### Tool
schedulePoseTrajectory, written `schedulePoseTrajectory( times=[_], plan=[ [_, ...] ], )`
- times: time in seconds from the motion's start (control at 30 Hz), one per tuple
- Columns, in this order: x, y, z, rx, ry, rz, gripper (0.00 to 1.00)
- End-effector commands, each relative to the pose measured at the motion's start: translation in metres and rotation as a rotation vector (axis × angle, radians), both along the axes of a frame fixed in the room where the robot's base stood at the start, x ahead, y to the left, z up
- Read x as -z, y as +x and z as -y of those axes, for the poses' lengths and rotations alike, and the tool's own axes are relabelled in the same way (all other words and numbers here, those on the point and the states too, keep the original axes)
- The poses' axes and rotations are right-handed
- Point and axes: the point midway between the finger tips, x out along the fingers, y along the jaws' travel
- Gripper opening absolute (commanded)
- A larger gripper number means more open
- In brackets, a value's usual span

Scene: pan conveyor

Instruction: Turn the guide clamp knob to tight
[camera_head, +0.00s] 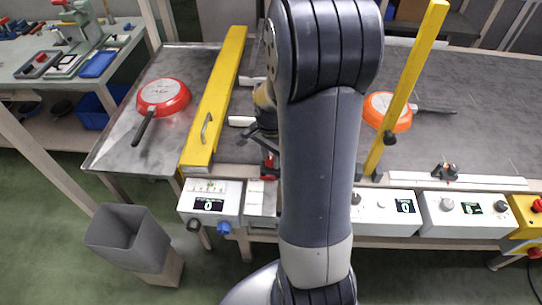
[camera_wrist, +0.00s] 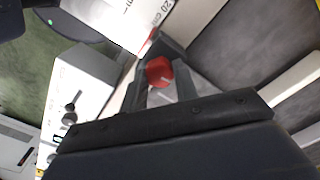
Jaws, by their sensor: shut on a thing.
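The red guide clamp knob (camera_wrist: 158,71) shows in the wrist view between the two dark fingers of my gripper (camera_wrist: 163,82). A pale line is visible on the knob's face. The gripper is shut on the knob. In the head view, my gripper (camera_head: 268,155) points down at the front edge of the conveyor, and a bit of red (camera_head: 270,163) shows at its fingertips. My arm hides much of the area around it.
A yellow guide bar (camera_head: 217,95) with a handle stands left of my gripper, another yellow bar (camera_head: 407,85) to the right. Red pans lie at left (camera_head: 164,94) and right (camera_head: 377,110). Control boxes (camera_head: 385,213) line the front. A white scale strip (camera_wrist: 135,18) lies near the knob.

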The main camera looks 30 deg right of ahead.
Motion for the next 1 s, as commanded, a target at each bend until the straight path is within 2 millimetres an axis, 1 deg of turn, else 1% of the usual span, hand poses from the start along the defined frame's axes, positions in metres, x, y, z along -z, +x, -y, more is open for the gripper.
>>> schedulePoseTrajectory(
  times=[0.23,0.73,0.77,1.0],
  plan=[
    [-0.0003,0.0000,-0.0002,0.074,0.000,0.000,0.06],
    [-0.0003,0.0001,-0.0003,0.090,0.001,0.000,0.06],
    [-0.0003,0.0001,-0.0003,0.090,0.001,0.000,0.30],
    [-0.0002,0.0001,-0.0001,0.089,0.000,0.000,0.50]
  ],
)
